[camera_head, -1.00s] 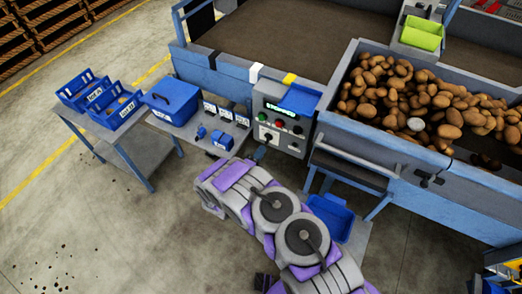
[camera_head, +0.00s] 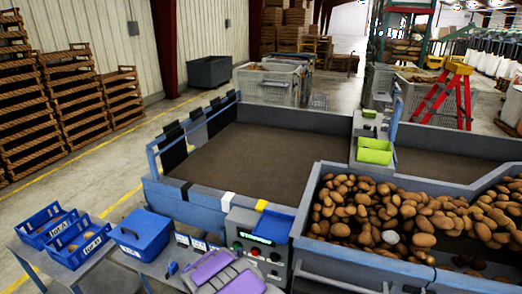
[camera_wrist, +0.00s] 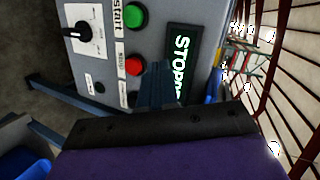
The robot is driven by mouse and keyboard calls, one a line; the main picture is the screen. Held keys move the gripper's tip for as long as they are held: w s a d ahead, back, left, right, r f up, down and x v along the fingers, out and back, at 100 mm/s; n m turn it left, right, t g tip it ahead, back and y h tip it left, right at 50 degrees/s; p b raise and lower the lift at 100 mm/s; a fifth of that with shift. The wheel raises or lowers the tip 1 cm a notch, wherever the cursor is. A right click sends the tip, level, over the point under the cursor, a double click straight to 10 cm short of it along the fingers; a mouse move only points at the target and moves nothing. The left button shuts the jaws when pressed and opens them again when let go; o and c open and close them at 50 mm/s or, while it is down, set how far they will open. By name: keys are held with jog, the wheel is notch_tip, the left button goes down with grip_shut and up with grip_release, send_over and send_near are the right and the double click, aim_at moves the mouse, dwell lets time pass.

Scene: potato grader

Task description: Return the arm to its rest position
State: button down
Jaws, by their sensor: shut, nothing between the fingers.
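My gripper (camera_wrist: 157,80) shows in the wrist view as narrow dark fingers, shut and empty, in front of the control panel (camera_wrist: 185,15). Behind and around the fingers are a green start button (camera_wrist: 135,16), a red stop button (camera_wrist: 134,65), a black knob (camera_wrist: 83,33) and a lit display (camera_wrist: 181,62) whose visible letters begin "STOP". In the head view, purple and grey links of my arm (camera_head: 215,272) show at the bottom edge, just left of the panel (camera_head: 258,243). I cannot tell the gap between fingertips and panel.
Blue crates (camera_head: 62,243) and a blue lidded box (camera_head: 140,236) stand on tables at left. Open floor with yellow lines lies beyond. A red ladder (camera_head: 455,95) stands at the back.

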jog(key=s+d+r+n+g+y, duration=0.25)
jog(key=s+d+r+n, duration=0.2)
jog(key=r, duration=0.35)
jog(key=s+d+r+n+g+y, duration=0.2)
jog(key=s+d+r+n+g, duration=0.15)
jog(key=s+r, duration=0.35)
jog(key=s+d+r+n+g, duration=0.3)
jog(key=s+d, duration=0.2)
jog(key=s, duration=0.8)
jog(key=s+d+r+n+g+h, duration=0.1)
jog(key=s+d+r+n+g, duration=0.2)
jog(key=s, duration=1)
jog(key=s+d+r+n+g+h, duration=0.1)
jog(key=s+d+r+n+g, duration=0.2)
jog(key=s, duration=1.1)
jog(key=d+r, duration=0.2)
jog(key=d, duration=0.2)
jog(key=shift+r+n, duration=0.15)
jog(key=shift+n, duration=0.25)
